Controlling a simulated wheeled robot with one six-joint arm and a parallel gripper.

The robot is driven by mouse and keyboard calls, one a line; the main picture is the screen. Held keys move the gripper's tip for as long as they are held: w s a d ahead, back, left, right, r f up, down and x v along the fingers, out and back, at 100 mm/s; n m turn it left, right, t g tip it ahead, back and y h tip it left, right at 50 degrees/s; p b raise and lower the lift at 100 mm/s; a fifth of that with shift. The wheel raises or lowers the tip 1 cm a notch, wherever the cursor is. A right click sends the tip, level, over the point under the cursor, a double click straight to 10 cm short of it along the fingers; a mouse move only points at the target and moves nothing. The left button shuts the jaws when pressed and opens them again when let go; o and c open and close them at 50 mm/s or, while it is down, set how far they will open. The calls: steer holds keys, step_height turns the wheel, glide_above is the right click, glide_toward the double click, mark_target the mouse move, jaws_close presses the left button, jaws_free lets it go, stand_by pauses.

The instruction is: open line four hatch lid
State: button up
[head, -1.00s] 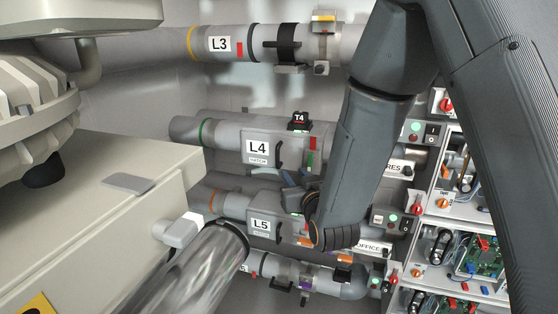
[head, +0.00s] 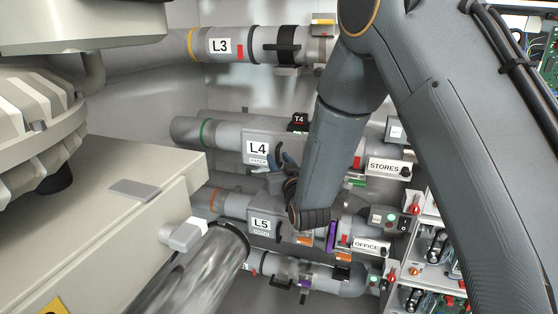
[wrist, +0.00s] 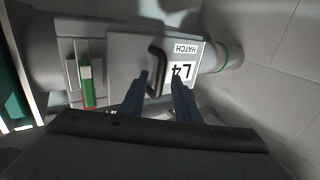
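The line four hatch lid (wrist: 125,45) is a grey plate with an L4 HATCH label (wrist: 185,62), upside down in the wrist view. It lies flat against its pipe and looks closed. In the head view its label (head: 258,149) shows left of my arm, which covers the lid's right part. A dark bar handle (wrist: 156,60) stands on the lid. My gripper (wrist: 160,78) is open, its two blue fingers apart and the handle's near end seen between them. Whether they touch it I cannot tell. The gripper also shows in the head view (head: 284,165).
A green and red marker (wrist: 87,82) sits beside the lid. The L5 pipe (head: 235,206) runs just below and the L3 pipe (head: 270,42) above. A black T4 tag (head: 298,121) stands on top of line four. A pale machine housing (head: 110,200) fills the left.

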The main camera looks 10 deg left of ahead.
jaws_close()
